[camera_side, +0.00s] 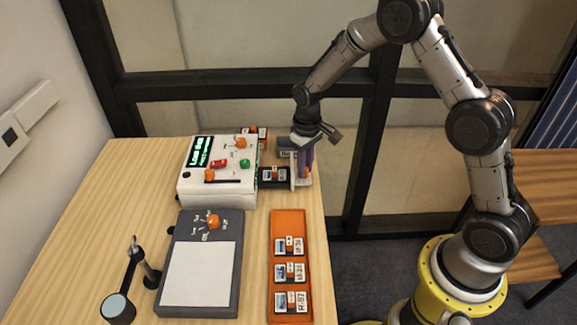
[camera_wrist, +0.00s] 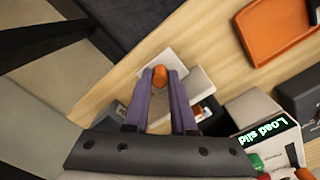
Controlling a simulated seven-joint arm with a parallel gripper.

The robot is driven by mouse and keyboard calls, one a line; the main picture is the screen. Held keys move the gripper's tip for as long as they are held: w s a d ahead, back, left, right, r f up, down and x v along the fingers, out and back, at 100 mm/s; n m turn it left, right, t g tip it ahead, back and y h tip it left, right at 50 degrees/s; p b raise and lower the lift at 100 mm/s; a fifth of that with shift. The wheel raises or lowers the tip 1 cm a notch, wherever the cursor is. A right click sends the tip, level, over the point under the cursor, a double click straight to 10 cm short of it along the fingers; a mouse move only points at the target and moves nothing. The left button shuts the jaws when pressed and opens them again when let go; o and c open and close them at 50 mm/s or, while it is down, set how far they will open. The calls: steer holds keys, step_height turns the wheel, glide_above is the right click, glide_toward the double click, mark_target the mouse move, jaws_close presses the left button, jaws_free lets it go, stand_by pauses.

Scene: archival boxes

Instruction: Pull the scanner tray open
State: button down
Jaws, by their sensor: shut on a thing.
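The scanner (camera_side: 218,190) is a white box with a green-lit display and coloured knobs; its display corner also shows in the wrist view (camera_wrist: 268,130). The scanner tray (camera_side: 274,184) is dark, sticks out of the scanner's right side and bears a labelled slide (camera_side: 273,174). A pale end plate (camera_side: 293,176) stands at its outer end. My gripper (camera_side: 305,172), with purple fingers, reaches down at this plate. In the wrist view its fingertips (camera_wrist: 160,80) are shut on an orange knob (camera_wrist: 160,73) in front of the pale plate (camera_wrist: 195,85).
An orange tray (camera_side: 291,225) with three labelled slides lies in front, near the table's right edge. A dark pad with a white panel (camera_side: 200,272) lies left of it. A jointed magnifier stand (camera_side: 134,270) is at the front left. Another slide (camera_side: 262,133) is behind the scanner.

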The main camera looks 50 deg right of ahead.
steer(key=shift+r, duration=0.1)
steer(key=c, duration=1)
jaws_free()
step_height(320, 180, up, 14)
